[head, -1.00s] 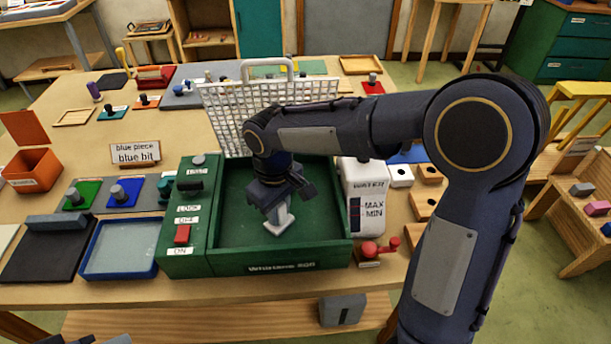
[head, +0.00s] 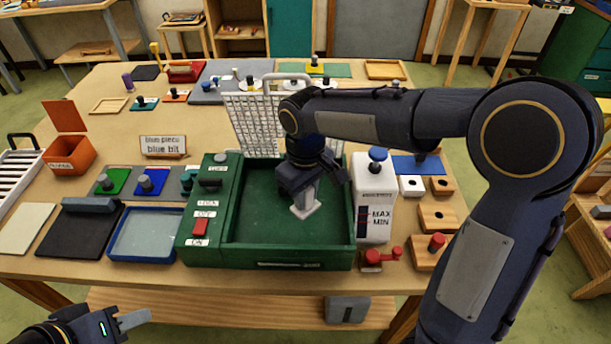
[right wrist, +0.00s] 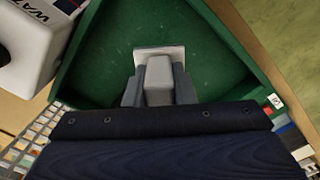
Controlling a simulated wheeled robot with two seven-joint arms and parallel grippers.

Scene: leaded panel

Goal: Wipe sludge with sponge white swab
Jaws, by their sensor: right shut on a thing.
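The white swab (head: 305,203) is a pale block with a flat foot. It stands in the green tray (head: 350,262), near the middle of its floor. My right gripper (head: 304,188) is shut on the swab from above. The right wrist view shows the swab (right wrist: 158,78) between the two grey fingers, its foot at or just above the tray floor. I cannot tell whether it touches. The floor shows faint specks but no clear sludge patch. My left gripper (head: 128,322) is at the lower left, in front of the table, partly cut off; its opening is unclear.
A white water container (head: 373,205) stands close to the tray's right side. A white grid rack (head: 252,122) rises behind the tray. A switch panel (head: 207,205) is on its left. A blue-rimmed tray (head: 147,258) and a black mat (head: 78,235) lie further left.

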